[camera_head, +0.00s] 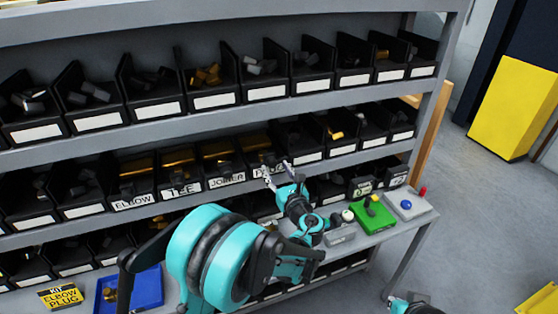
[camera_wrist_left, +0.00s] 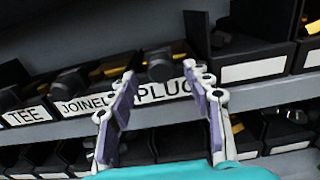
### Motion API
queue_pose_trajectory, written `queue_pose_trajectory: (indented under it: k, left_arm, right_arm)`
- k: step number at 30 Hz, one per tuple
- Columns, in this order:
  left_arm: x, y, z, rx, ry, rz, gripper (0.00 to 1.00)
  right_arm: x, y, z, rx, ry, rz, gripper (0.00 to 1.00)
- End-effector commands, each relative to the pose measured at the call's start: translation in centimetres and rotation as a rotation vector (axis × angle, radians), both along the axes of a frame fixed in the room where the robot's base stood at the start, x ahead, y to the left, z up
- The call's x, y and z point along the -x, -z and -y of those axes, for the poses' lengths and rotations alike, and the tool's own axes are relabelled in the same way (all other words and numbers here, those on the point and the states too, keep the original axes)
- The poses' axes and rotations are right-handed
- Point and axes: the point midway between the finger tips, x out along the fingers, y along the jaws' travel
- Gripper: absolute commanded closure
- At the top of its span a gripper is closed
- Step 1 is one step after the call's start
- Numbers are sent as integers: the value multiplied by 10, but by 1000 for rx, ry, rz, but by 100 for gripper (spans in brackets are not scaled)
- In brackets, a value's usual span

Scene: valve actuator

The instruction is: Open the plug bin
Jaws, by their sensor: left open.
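The plug bin (camera_head: 258,159) is a black bin with a white PLUG label, at the right end of the labelled row on the middle shelf. In the left wrist view its label (camera_wrist_left: 163,91) lies between my fingers, partly covered by them. A dark rounded piece (camera_wrist_left: 159,65) shows just above the label. My left gripper (camera_head: 277,174) is open, with its fingers pointing at the front of this bin. In the left wrist view the gripper (camera_wrist_left: 160,72) has one finger on each side of the label. Whether the fingers touch the bin, I cannot tell.
The joiner bin (camera_head: 226,179) and tee bin (camera_head: 180,190) stand to the left. Unlabelled bins fill the shelves above and below. A blue tray (camera_head: 150,283), a yellow elbow plug sign (camera_head: 60,296) and a green block (camera_head: 372,214) are on the lower ledge.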

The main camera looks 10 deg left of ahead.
Motion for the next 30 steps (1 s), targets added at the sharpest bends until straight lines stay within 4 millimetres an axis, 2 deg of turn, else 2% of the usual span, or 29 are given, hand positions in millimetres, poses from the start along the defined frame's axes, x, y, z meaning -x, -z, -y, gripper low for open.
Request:
queue_pose_trajectory:
  k: [3,9,18,19,20,24,25,30]
  left_arm:
    - [-17,0,-13,1,-3,0,50]
    - [-34,0,-24,3,-1,1,50]
    - [-38,0,-25,4,1,1,50]
    - [-38,0,-25,4,1,1,53]
    - [-37,0,-25,4,1,1,61]
    - [-37,0,-25,4,1,1,98]
    - [-37,0,-25,4,1,1,100]
    - [-34,0,-22,4,1,1,100]
  right_arm:
    - [0,0,0,0,0,0,100]
    - [0,1,0,0,0,0,100]
    - [0,1,0,0,0,0,100]
    - [0,1,0,0,0,0,100]
    - [0,1,0,0,0,0,100]
    - [0,1,0,0,0,0,100]
    - [0,1,0,0,0,0,100]
    - [0,2,0,0,0,0,100]
